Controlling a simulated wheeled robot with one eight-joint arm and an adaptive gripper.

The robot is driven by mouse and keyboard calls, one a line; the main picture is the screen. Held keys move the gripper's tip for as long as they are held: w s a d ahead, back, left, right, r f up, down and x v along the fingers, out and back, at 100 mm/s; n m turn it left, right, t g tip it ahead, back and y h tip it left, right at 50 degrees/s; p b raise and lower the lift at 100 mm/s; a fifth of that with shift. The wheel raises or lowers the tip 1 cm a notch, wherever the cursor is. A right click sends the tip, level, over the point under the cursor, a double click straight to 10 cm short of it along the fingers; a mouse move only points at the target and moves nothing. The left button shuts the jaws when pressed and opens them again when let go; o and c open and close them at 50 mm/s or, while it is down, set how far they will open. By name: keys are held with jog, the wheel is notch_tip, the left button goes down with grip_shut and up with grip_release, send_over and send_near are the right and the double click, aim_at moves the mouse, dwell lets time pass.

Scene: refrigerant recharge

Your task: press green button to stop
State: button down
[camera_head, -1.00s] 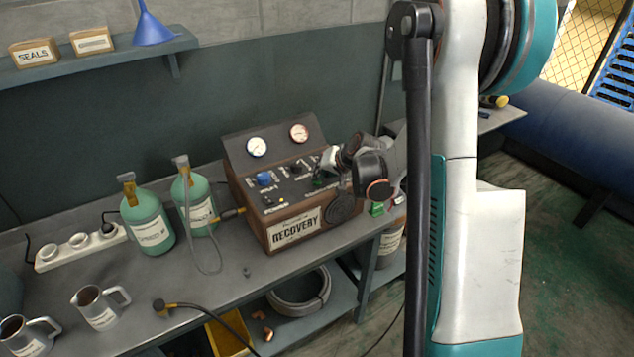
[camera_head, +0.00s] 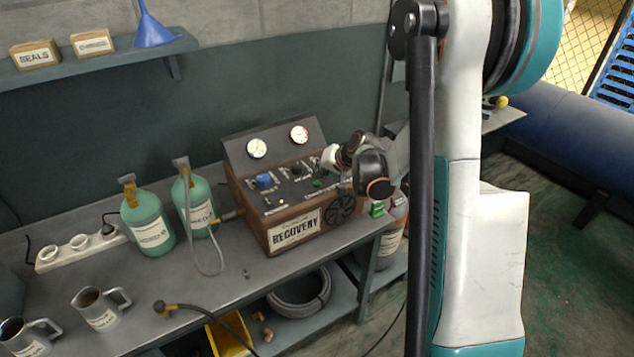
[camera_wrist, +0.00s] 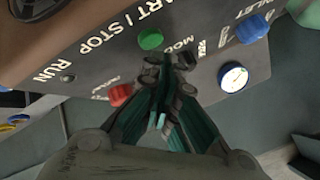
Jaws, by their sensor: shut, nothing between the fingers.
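The green button (camera_wrist: 150,39) is on the dark panel of the recovery machine (camera_head: 297,232), beside the START / STOP lettering. It also shows in the head view (camera_head: 318,183). My gripper (camera_wrist: 168,62) is shut and empty. In the wrist view its fingertips appear just below the green button, with a small visible gap in the picture. The exact distance to the panel cannot be told. A small RUN lamp (camera_wrist: 68,78) looks dark. In the head view my wrist is over the panel's right part, and the fingertips are hard to make out.
A red button (camera_wrist: 120,95), a blue INLET knob (camera_wrist: 252,29) and a gauge (camera_wrist: 233,77) are close to my gripper. Two green cylinders (camera_head: 148,222) (camera_head: 194,208) stand left of the machine. Metal jugs (camera_head: 98,308) stand on the bench (camera_head: 235,285) at the front left.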

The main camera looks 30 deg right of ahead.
aim_at(319, 182)
jog(key=shift+r+p, duration=1.75)
jog(key=shift+r, duration=1.25)
